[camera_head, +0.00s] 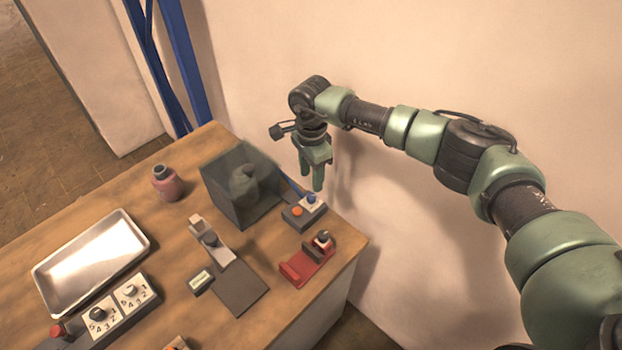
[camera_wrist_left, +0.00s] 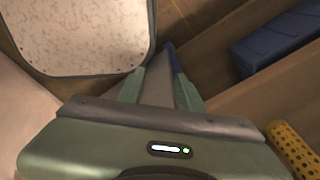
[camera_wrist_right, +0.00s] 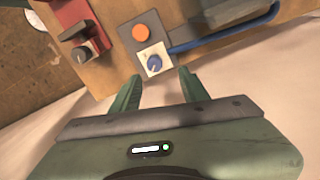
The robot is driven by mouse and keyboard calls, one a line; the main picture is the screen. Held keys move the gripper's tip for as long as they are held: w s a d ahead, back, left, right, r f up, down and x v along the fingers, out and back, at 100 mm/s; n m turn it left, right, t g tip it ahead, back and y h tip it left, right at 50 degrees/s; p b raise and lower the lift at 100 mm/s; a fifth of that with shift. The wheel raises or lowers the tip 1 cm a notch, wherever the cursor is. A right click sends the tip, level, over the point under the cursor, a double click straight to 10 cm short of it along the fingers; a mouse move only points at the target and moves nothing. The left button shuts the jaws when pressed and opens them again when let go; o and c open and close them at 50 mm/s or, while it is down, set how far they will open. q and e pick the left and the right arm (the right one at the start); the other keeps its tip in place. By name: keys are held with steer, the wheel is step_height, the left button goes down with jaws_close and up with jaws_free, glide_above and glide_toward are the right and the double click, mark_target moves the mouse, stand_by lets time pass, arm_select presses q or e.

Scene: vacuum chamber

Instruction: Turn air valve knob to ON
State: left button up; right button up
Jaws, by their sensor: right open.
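A small grey control box (camera_head: 304,211) with an orange button (camera_head: 297,211) and a blue knob (camera_head: 311,198) on a white plate stands near the table's far right edge. I cannot read any ON marking. The blue knob also shows in the right wrist view (camera_wrist_right: 154,62), just beyond and between the fingertips. My right gripper (camera_head: 311,181) points down above and behind the box, open and empty, apart from the knob. My left gripper (camera_wrist_left: 158,85) shows only in its own wrist view, open and empty, away from the table items.
A dark transparent chamber (camera_head: 225,180) with a dark object inside stands left of the box, joined by a blue tube (camera_wrist_right: 225,38). A red device (camera_head: 297,270) sits in front. The wall is close behind my right arm.

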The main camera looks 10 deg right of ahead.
mark_target(311, 195)
steer(key=f, duration=0.2)
steer(key=s+f+p, duration=0.1)
steer(key=f, duration=0.1)
steer(key=shift+s+a+f+p, duration=0.2)
steer(key=shift+p, duration=0.1)
steer(key=shift+w+d+f, duration=0.1)
steer(key=shift+w+f, duration=0.15)
steer(key=shift+f, duration=0.55)
jaws_close()
arm_select(q)
steer(key=shift+s+a+r, duration=0.2)
steer(key=shift+s+r, duration=0.8)
